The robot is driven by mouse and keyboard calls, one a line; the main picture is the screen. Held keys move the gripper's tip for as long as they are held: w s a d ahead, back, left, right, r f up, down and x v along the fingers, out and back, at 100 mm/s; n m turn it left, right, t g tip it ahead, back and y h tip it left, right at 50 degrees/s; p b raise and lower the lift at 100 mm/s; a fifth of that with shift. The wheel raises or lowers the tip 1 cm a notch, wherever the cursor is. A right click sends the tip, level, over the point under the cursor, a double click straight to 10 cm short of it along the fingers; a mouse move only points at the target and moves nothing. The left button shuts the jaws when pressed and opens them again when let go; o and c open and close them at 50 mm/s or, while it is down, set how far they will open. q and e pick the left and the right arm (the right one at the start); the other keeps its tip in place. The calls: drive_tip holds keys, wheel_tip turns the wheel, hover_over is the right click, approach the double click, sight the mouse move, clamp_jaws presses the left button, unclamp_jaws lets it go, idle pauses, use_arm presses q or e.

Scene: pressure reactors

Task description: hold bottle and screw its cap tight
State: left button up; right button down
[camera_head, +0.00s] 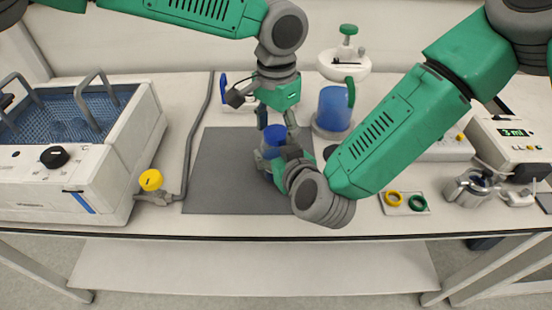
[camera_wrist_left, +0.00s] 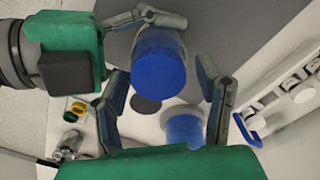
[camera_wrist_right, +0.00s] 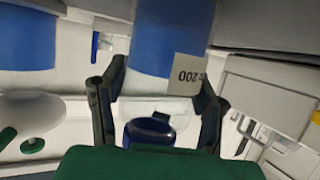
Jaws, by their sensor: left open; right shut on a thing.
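The bottle (camera_head: 268,153) stands upright over the grey mat, its blue cap (camera_head: 274,135) on top. My right gripper (camera_head: 281,162) is shut on the bottle from the right and front. In the right wrist view the bottle (camera_wrist_right: 165,40), with blue contents and a "200" label, is seen upside down between the fingers. My left gripper (camera_head: 276,122) points down above the cap, open. In the left wrist view the cap (camera_wrist_left: 158,62) lies between its spread fingers, with a gap at the right finger. Whether the cap is seated tight cannot be told.
The grey mat (camera_head: 215,165) is mostly clear. A blue-filled vessel (camera_head: 334,108) stands close behind right. A water bath (camera_head: 90,165) and yellow-knobbed valve (camera_head: 151,180) are at left. A small plate with rings (camera_head: 404,204) and a metal pot (camera_head: 470,187) are at right.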

use_arm(q)
drive_tip(key=c, duration=1.2)
drive_tip(key=o, duration=1.4)
drive_tip(key=shift+r, duration=0.1)
wheel_tip(320, 180, up, 12)
drive_tip(key=shift+f, duration=0.15)
use_arm(e)
drive_tip(key=shift+c, duration=2.4)
unclamp_jaws()
